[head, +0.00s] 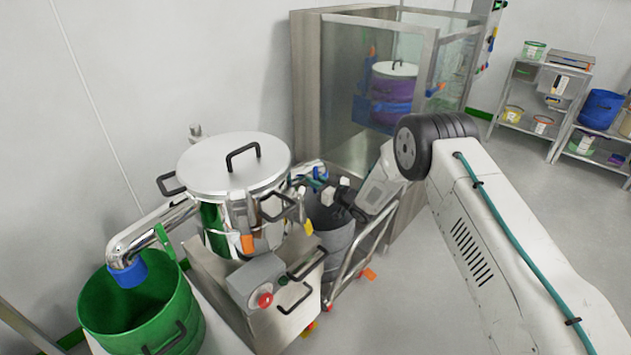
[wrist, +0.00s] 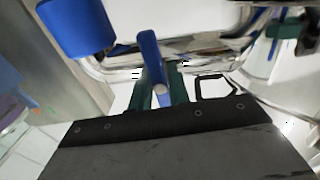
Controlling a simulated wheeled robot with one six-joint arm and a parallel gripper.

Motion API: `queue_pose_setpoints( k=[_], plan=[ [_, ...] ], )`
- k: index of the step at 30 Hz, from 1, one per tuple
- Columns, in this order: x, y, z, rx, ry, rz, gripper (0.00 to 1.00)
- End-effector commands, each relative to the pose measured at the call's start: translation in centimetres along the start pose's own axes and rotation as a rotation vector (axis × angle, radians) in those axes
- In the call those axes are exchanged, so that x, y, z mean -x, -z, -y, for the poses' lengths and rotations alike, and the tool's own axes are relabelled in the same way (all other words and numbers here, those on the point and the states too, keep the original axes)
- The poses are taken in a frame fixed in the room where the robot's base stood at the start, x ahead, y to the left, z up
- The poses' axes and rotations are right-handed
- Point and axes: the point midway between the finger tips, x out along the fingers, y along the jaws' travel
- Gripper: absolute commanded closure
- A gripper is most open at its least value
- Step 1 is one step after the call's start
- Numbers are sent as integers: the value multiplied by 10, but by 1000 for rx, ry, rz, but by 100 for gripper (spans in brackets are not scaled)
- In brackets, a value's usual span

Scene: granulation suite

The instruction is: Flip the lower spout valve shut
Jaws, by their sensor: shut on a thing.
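A steel vessel (head: 225,165) with a domed lid has a pipe spout on each side. The right spout pipe (head: 308,167) reaches out above a grey bin (head: 330,228). My gripper (head: 326,186) is at this spout. In the wrist view, a blue lever (wrist: 150,58) stands between the dark green fingers of my gripper (wrist: 159,90), which are shut on it. The steel pipe (wrist: 105,68) runs behind the lever, with a blue collar (wrist: 75,27) at its left end. The lever's base and the finger contact are partly hidden.
The left spout (head: 150,232) has a green lever (head: 164,238) and ends over a green bin (head: 150,318). A steel box with a red knob (head: 265,300) stands in front of the vessel. A glass-sided cabinet (head: 350,75) is behind; open floor (head: 500,180) lies right.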

Motion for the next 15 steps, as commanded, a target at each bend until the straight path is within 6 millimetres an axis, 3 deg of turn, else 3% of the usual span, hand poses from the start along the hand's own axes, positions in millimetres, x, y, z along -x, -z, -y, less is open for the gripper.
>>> queue_pose_setpoints(
  k=[13, 14, 15],
  plan=[
    [0, 0, 0, -10, -1, 1, 100],
    [0, 0, 0, -10, -1, 1, 76],
    [0, 0, -1, -10, -1, 1, 65]
  ],
)
